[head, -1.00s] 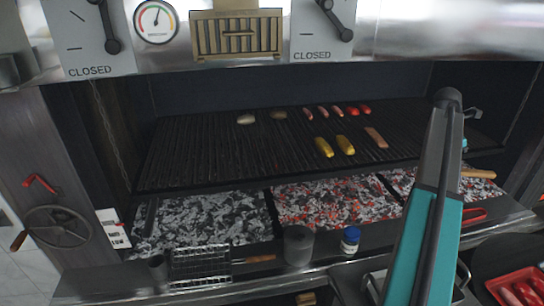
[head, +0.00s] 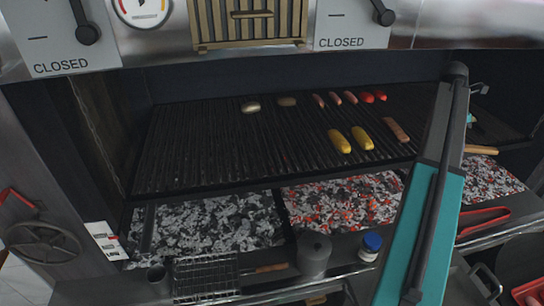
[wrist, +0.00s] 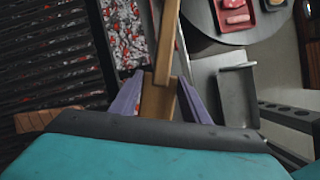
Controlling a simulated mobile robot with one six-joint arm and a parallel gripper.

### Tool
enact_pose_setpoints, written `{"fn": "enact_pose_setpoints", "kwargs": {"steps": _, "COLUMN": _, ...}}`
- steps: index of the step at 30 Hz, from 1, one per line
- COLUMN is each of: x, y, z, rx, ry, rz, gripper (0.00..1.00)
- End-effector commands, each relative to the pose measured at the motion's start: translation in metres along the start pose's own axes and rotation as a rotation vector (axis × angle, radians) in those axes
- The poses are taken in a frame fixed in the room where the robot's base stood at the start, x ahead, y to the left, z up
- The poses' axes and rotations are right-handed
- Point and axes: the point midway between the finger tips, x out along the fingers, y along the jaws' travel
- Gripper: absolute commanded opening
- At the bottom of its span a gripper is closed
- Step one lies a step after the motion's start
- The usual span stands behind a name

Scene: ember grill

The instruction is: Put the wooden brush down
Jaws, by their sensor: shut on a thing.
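The wooden brush (wrist: 158,102) is between the two purple fingers of my gripper (wrist: 160,80) in the wrist view. The fingers are shut on its wood, and a long wooden handle stretches away toward the top of the picture. A second wooden piece (wrist: 36,120) shows at the left behind the gripper body; I cannot tell whether it belongs to the brush. In the head view a short length of the brush's wood (head: 481,150) shows right of my arm, near the grate's front right. My arm hides most of the gripper there.
The black grate (head: 220,155) holds sausages, corn (head: 340,141) and other food. Coal beds (head: 345,200) glow below. The front ledge carries a wire basket (head: 205,277), a grey cylinder (head: 314,255), a blue-lidded jar (head: 371,246) and red tongs (head: 484,221).

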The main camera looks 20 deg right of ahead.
Motion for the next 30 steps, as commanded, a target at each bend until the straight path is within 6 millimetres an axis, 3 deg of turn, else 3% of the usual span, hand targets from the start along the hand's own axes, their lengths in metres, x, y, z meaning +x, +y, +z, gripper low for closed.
{"fn": "enact_pose_setpoints", "kwargs": {"steps": 17, "x": -0.007, "y": 0.009, "z": -0.020, "rx": -0.025, "ry": 0.000, "rz": 0.011, "gripper": 0.14}}
{"fn": "enact_pose_setpoints", "kwargs": {"steps": 23, "x": 0.004, "y": 0.009, "z": -0.025, "rx": -0.026, "ry": 0.000, "rz": 0.011, "gripper": 0.14}}
{"fn": "enact_pose_setpoints", "kwargs": {"steps": 30, "x": 0.032, "y": 0.009, "z": -0.037, "rx": -0.026, "ry": 0.000, "rz": 0.011, "gripper": 0.14}}
